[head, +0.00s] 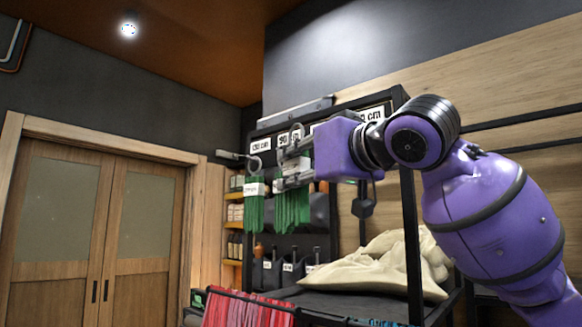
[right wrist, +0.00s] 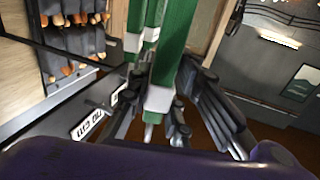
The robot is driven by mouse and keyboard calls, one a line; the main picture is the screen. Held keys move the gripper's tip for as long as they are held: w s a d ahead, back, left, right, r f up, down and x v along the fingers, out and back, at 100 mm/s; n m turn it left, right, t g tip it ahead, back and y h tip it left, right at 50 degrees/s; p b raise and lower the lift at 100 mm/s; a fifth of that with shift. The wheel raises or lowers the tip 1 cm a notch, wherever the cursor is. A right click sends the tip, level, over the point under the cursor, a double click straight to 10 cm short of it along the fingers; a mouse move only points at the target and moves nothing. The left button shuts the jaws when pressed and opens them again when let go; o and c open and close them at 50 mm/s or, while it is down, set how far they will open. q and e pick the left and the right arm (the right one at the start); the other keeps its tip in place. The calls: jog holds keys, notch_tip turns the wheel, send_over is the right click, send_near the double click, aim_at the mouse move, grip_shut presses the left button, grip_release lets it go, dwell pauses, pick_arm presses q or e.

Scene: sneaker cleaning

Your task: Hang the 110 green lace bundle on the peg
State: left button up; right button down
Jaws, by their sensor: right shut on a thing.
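My right gripper (head: 284,168) is raised in front of the sign row on the black rack and is shut on a green lace bundle (head: 293,212), whose strands hang straight down. In the right wrist view the green lace bundle (right wrist: 178,45) with its white band (right wrist: 158,99) runs between the dark fingers (right wrist: 165,118). Another green lace bundle (head: 255,213) with a white tag hangs just left of it. A size sign (right wrist: 87,124) shows beside the fingers in the right wrist view. The peg for the held bundle cannot be made out behind the gripper. My left gripper is out of view.
The black rack (head: 408,235) has an upright post near my right arm. Red laces (head: 248,310) hang at the bottom front. A cream cloth heap (head: 370,268) lies on the dark shelf. Wooden double doors (head: 98,235) stand at the left, with clear space before them.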

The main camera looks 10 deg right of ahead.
jog(key=shift+w+d, duration=0.5)
jog(key=shift+d, duration=0.15)
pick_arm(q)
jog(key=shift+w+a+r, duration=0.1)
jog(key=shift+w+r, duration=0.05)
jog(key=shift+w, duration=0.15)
pick_arm(e)
jog(key=shift+w+d+f, duration=0.25)
jog(key=shift+w+d, duration=0.35)
jog(key=shift+d, duration=0.15)
jog(key=shift+w+d+f, duration=0.2)
jog(key=shift+w+d, duration=0.35)
jog(key=shift+d, duration=0.2)
jog(key=shift+w+d+f, duration=0.25)
jog(key=shift+w+d, duration=0.35)
jog(key=shift+d, duration=0.15)
jog(key=c, duration=1.5)
grip_release()
